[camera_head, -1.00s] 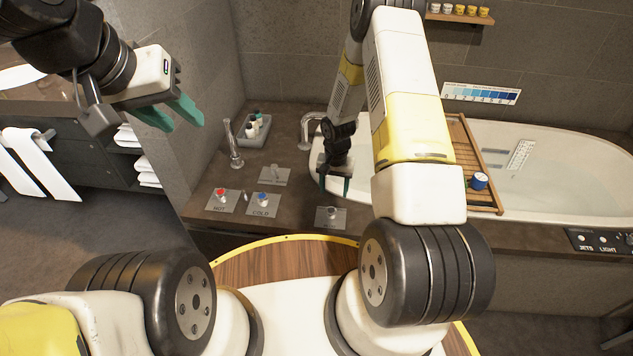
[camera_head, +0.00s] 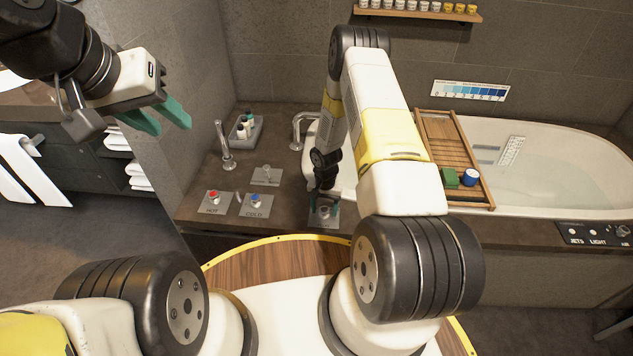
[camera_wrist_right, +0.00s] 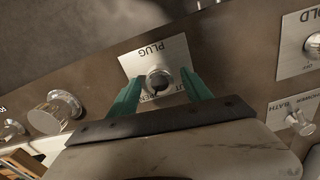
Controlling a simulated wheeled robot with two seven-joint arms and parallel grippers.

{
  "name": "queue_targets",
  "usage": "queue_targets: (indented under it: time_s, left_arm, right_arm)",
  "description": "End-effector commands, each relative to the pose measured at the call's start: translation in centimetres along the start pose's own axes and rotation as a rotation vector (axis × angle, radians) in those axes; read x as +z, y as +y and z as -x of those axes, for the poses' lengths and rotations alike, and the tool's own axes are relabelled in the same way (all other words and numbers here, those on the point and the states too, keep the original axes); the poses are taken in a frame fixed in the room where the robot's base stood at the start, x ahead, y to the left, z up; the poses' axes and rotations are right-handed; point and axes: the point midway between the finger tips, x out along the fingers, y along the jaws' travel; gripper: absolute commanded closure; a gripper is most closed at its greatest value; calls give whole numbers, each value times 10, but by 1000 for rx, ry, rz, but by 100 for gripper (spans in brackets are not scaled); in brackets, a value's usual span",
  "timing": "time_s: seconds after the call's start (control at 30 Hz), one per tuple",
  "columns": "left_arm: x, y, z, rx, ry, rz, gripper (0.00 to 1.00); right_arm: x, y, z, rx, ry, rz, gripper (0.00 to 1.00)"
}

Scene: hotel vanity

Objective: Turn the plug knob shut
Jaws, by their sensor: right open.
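The plug knob (camera_head: 324,211) is a small round metal knob on a light plate at the deck's front edge. In the right wrist view the knob (camera_wrist_right: 158,78) shows a dark mark, on a plate (camera_wrist_right: 146,55) lettered PLUG; the lettering below is partly covered. My right gripper (camera_head: 323,207) points down over the plate. In the wrist view its green fingers (camera_wrist_right: 160,88) are open, one on each side of the knob; I cannot tell whether they touch it. My left gripper (camera_head: 168,122) is open and empty, high at the left.
The HOT knob (camera_head: 213,197) and COLD knob (camera_head: 255,201) sit left of the plug plate, with a small lever plate (camera_head: 266,175) behind. A tap (camera_head: 226,150) and bottle tray (camera_head: 243,133) stand further back. The tub (camera_head: 560,165) with its wooden caddy (camera_head: 450,150) lies right.

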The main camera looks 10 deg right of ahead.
Motion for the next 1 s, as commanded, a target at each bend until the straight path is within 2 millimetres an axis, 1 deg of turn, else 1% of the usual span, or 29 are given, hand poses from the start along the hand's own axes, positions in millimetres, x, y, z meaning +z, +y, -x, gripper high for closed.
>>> queue_targets:
  time_s: [0.03,0.17,0.2,0.27,0.3,0.33,0.67,0.83,1.0]
  left_arm:
    - [0,0,0,0,0,0,64]
    - [0,0,0,0,0,0,64]
    - [0,0,0,0,0,0,64]
    - [0,0,0,0,0,0,64]
    - [0,0,0,0,0,0,64]
    - [0,0,0,0,0,0,64]
    - [0,0,0,0,0,0,64]
    - [0,0,0,0,0,0,64]
    - [0,0,0,0,0,0,64]
  right_arm:
    - [0,0,0,0,0,0,43]
    - [0,0,0,0,0,0,68]
    - [0,0,0,0,0,0,76]
    - [0,0,0,0,0,0,88]
    - [0,0,0,0,0,0,96]
    - [0,0,0,0,0,0,100]
    - [0,0,1,0,0,43,100]
    - [0,0,1,0,0,132,100]
    - [0,-1,1,0,0,270,100]
